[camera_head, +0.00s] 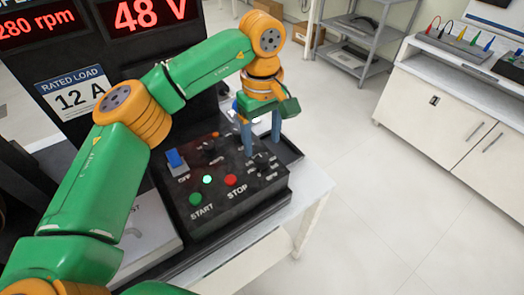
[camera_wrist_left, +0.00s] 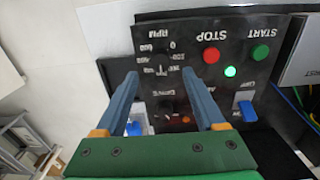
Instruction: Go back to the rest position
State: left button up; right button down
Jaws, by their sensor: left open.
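My left gripper (camera_head: 262,145) is open and hangs fingers-down over the far right part of the black control panel (camera_head: 205,222). In the left wrist view, its two blue-grey fingers (camera_wrist_left: 161,76) are spread, with nothing held between them. The RPM dial (camera_wrist_left: 160,70) shows between and beyond the fingertips. I cannot tell whether a finger touches the panel. The green START button (camera_head: 195,199), red STOP button (camera_head: 231,180) and a lit green lamp (camera_head: 207,179) are uncovered. A blue switch (camera_head: 175,160) stands at the panel's left. My right gripper is not in view.
Behind the panel, a dark board carries red displays reading 280 rpm (camera_head: 37,29) and 48 V (camera_head: 150,12). The panel rests on a white table (camera_head: 305,190). Open floor (camera_head: 375,210) lies to the right, before a white cabinet (camera_head: 450,110) and grey shelf (camera_head: 355,50).

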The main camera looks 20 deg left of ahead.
pick_arm(q)
jog(key=shift+r, duration=1)
